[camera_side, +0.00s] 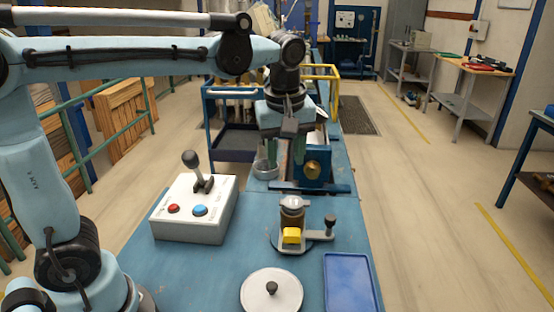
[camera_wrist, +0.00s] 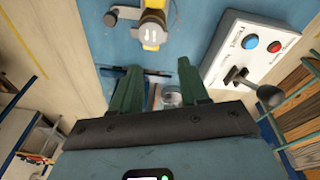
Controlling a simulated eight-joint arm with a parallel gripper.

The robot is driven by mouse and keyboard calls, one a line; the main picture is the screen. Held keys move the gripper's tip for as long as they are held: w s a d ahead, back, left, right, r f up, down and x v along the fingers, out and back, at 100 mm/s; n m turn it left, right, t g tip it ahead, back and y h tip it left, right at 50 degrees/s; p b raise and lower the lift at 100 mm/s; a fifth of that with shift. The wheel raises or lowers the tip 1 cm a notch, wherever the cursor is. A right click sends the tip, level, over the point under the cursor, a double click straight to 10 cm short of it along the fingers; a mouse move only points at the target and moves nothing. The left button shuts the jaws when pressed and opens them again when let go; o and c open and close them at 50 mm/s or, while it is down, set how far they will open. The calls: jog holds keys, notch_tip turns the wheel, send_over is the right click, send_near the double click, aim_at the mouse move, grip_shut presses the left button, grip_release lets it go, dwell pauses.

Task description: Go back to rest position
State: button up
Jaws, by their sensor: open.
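My gripper (camera_side: 284,152) hangs fingers-down over the far part of the blue bench (camera_side: 335,222). Its two green fingers are apart with nothing between them. In the wrist view the fingers of my gripper (camera_wrist: 157,84) also show spread and empty. A small metal cup (camera_side: 265,169) stands below the gripper, and it shows between the fingers in the wrist view (camera_wrist: 171,97). A blue fixture with a brass round part (camera_side: 312,170) sits just right of the fingers in the side view. I cannot tell whether they touch.
A white control box (camera_side: 193,220) has a lever, a red button and a blue button. A white round lid (camera_side: 258,293) and a blue tray (camera_side: 348,282) lie near the front. A blue cart stands behind.

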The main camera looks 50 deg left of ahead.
jog(key=s+a+f+m+t+h, duration=0.1)
jog(key=s+f+m+t, duration=0.4)
jog(key=m, duration=0.7)
jog(key=s+f, duration=0.2)
jog(key=s, duration=0.1)
jog(key=shift+s+a+m+t, duration=0.25)
jog(key=shift+a+m+t, duration=0.05)
jog(key=shift+a+t, duration=0.1)
